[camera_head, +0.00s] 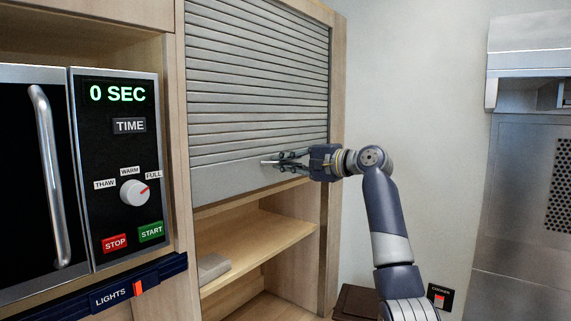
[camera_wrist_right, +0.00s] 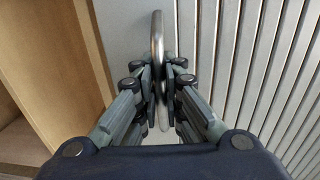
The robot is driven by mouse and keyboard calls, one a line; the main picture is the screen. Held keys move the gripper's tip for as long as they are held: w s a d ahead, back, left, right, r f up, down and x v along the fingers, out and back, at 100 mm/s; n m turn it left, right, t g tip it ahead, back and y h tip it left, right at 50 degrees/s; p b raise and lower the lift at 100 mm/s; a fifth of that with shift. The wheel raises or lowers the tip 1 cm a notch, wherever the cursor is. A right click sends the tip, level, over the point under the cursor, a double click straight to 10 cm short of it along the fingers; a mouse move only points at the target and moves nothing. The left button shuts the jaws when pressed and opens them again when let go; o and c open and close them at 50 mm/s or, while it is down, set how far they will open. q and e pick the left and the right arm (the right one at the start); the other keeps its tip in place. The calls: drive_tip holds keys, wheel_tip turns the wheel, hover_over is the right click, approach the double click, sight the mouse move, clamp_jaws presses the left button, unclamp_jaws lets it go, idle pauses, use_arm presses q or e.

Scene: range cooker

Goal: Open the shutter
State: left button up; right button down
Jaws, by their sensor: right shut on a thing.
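The grey slatted shutter (camera_head: 257,85) covers the upper part of a wooden cabinet. Its plain bottom panel (camera_head: 225,180) ends above an open gap with a shelf. My right gripper (camera_head: 277,161) reaches in from the right at the bottom panel and is shut on the shutter's metal handle. In the right wrist view the gripper fingers (camera_wrist_right: 161,85) sit on both sides of the curved handle (camera_wrist_right: 158,40), with the slats (camera_wrist_right: 255,60) to the right. The fingers hide part of the handle. My left gripper is not in view.
A microwave (camera_head: 115,170) with a door handle stands left of the cabinet. The wooden shelf (camera_head: 258,245) below the shutter holds a small grey block (camera_head: 212,267). A steel range hood and panel (camera_head: 525,180) are at the right.

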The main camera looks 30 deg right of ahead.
drive_tip(key=shift+r, duration=0.1)
drive_tip(key=c, duration=1.8)
unclamp_jaws()
drive_tip(key=shift+o, duration=0.6)
drive_tip(key=shift+s, duration=0.1)
drive_tip(key=shift+s+d, duration=0.15)
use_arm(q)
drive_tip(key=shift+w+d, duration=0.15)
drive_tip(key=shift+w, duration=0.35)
use_arm(e)
drive_tip(key=f+v, duration=0.1)
drive_tip(key=v, duration=1)
drive_tip(key=shift+s+r, duration=0.35)
drive_tip(key=shift+r, duration=0.05)
drive_tip(key=shift+d, duration=0.1)
